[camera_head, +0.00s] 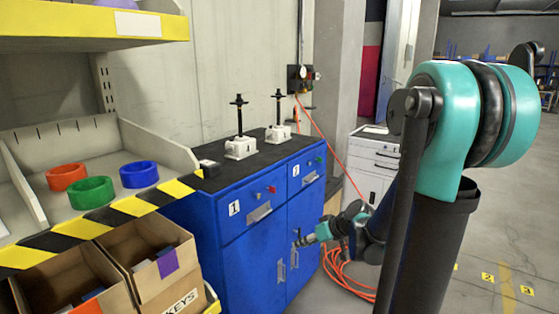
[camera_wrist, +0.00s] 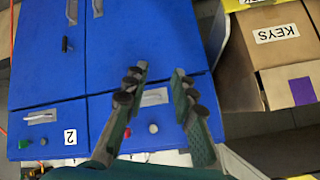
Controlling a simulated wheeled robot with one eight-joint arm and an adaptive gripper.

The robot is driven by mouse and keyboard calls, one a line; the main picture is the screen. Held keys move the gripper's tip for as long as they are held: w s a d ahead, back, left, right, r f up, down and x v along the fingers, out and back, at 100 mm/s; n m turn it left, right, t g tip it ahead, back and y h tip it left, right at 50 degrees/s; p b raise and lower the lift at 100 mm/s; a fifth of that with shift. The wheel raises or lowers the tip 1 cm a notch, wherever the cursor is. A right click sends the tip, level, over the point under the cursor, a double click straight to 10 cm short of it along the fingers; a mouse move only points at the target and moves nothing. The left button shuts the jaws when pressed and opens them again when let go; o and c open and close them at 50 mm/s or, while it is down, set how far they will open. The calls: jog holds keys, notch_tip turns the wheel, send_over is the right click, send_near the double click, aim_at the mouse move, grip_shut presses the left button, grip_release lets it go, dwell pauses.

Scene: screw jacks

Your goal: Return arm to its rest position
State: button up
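My gripper (camera_wrist: 160,72) shows in the wrist view with its two dark green fingers spread apart and nothing between them. In the head view my gripper (camera_head: 302,240) hangs low in front of the blue cabinet (camera_head: 232,262), apart from the rest of my arm's teal shoulder. I cannot tell from the head view whether it touches the cabinet. Two screw jacks, the left one (camera_head: 240,147) and the right one (camera_head: 278,135), stand upright on the dark cabinet top. Each has a pale base and a black screw.
A shelf with red (camera_head: 66,177), green (camera_head: 91,192) and blue (camera_head: 139,174) rings is at left. Cardboard boxes (camera_head: 163,262), one marked KEYS, sit below. An orange hose (camera_head: 345,275) lies on the floor by my forearm. A white drawer unit (camera_head: 374,160) stands behind.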

jog(key=s+d+f+m+h, duration=0.2)
jog(key=s+d, duration=0.3)
jog(key=s, duration=0.3)
jog(key=s+d+f+m+g+h, duration=0.1)
jog(key=s+d+f+m+h, duration=0.2)
jog(key=s+d+h, duration=0.2)
jog(key=s+d, duration=0.1)
jog(key=s, duration=0.2)
jog(key=shift+s+f+m, duration=0.15)
jog(key=shift+f+m, duration=0.05)
jog(key=shift+m, duration=0.1)
